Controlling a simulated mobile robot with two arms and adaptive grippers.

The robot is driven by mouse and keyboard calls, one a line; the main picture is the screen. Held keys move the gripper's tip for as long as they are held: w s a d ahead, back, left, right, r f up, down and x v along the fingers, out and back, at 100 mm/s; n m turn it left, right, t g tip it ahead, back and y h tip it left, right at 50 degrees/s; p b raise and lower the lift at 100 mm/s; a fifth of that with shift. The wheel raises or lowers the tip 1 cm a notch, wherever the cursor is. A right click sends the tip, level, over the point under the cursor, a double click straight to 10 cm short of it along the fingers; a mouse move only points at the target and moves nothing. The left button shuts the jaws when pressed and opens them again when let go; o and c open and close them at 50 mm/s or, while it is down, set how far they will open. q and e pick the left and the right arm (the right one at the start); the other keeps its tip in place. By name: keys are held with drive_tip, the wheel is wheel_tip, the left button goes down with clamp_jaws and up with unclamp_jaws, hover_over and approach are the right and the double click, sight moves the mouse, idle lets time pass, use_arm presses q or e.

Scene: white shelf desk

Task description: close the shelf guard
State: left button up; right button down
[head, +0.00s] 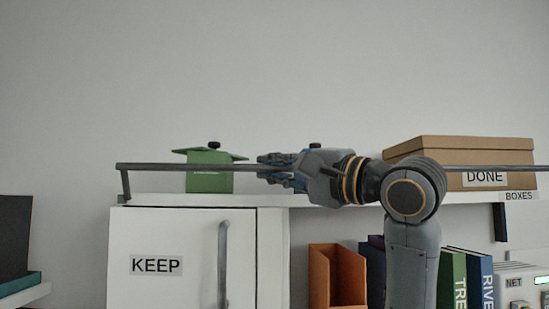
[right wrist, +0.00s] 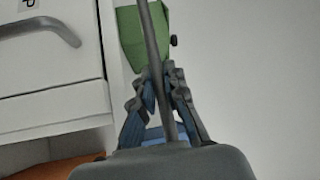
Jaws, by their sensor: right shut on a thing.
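The shelf guard is a thin grey rail (head: 190,167) that runs along the front of the upper white shelf (head: 165,200). At its left end a short arm joins it to the shelf edge. The rail stands above the shelf board and passes in front of the things on it. My right gripper (head: 272,170) is shut on the rail left of its middle. In the right wrist view the rail (right wrist: 151,40) passes between the fingers of that gripper (right wrist: 158,85). My forearm hides part of the rail. My left gripper is not in view.
A green lidded container (head: 208,178) stands behind the rail, with a blue, black-knobbed thing mostly hidden by my gripper. A cardboard box (head: 460,155) marked DONE is at right. Below are a KEEP cabinet (head: 180,240), an orange holder (head: 335,275) and books (head: 452,280).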

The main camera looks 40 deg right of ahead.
drive_tip(key=shift+w+d+r+m+g+h, duration=0.2)
drive_tip(key=shift+w+d+m+g, duration=0.15)
drive_tip(key=shift+w+m+g, duration=0.4)
drive_tip(key=shift+w+d+r+m+g+h, duration=0.2)
drive_tip(key=shift+w+d+m+g, duration=0.2)
drive_tip(key=shift+m+g, duration=0.65)
drive_tip(key=shift+f, duration=0.1)
drive_tip(key=c, duration=1.4)
unclamp_jaws()
drive_tip(key=shift+w+a, duration=0.1)
drive_tip(key=shift+o, duration=0.2)
drive_tip(key=shift+s, duration=0.2)
drive_tip(key=v, duration=1.1)
drive_tip(key=shift+s, duration=0.35)
